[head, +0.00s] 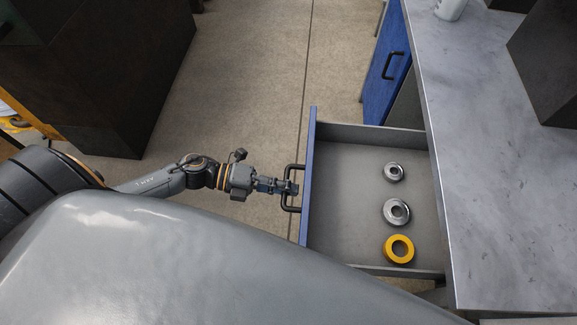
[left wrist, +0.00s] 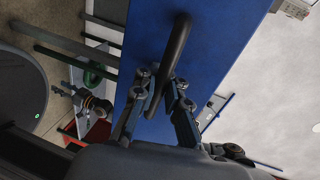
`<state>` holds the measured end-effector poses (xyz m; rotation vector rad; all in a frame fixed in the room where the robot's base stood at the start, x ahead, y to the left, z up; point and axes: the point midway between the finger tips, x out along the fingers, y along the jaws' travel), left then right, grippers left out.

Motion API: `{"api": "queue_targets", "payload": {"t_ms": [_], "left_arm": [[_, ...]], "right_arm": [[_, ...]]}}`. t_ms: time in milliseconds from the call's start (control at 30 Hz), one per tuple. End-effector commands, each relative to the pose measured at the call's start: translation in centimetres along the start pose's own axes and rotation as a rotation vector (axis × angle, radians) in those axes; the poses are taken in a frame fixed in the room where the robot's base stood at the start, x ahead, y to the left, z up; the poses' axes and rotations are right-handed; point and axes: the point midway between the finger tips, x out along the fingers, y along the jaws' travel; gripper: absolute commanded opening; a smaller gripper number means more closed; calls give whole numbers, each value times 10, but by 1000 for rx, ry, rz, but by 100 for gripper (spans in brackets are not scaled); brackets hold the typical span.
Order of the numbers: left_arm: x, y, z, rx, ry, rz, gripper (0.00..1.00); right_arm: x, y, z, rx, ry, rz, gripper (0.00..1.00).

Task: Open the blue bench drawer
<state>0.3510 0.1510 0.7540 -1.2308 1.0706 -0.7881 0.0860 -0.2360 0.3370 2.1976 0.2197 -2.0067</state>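The blue-fronted bench drawer (head: 345,215) is pulled well out from under the grey worktop in the head view. Its blue front faces left and also fills the middle of the left wrist view (left wrist: 215,50). The black bar handle (head: 286,172) is on that front. My left gripper (head: 291,188) is at the handle; in the left wrist view its two fingers lie either side of the bar (left wrist: 180,40) and look closed on it. A small jointed arm part with an orange ring, seemingly my right wrist, shows in the left wrist view; its fingers are too small to read.
Inside the drawer lie two silver rings (head: 394,172) (head: 396,212) and a yellow ring (head: 399,249). A blue cabinet door (head: 386,70) with a black handle stands beyond. A dark cabinet (head: 110,70) is at upper left. Bare floor (head: 262,90) lies left of the drawer.

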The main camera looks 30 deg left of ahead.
Motion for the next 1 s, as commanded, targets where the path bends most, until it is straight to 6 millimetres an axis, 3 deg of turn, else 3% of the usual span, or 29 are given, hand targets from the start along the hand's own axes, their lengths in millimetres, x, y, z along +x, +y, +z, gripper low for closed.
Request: {"api": "queue_targets", "payload": {"t_ms": [33, 133, 533, 1000], "left_arm": [[0, -2, 0, 0, 2, -5, 17], [0, -2, 0, 0, 1, -4, 35], [-8, 0, 0, 0, 0, 2, 35], [-99, 0, 0, -2, 1, 2, 35]], "right_arm": [[0, 0, 0, 0, 0, 0, 40], [0, -1, 0, 1, 0, -1, 40], [0, -1, 0, 0, 0, -2, 40], [0, -1, 0, 0, 0, -1, 40]]}}
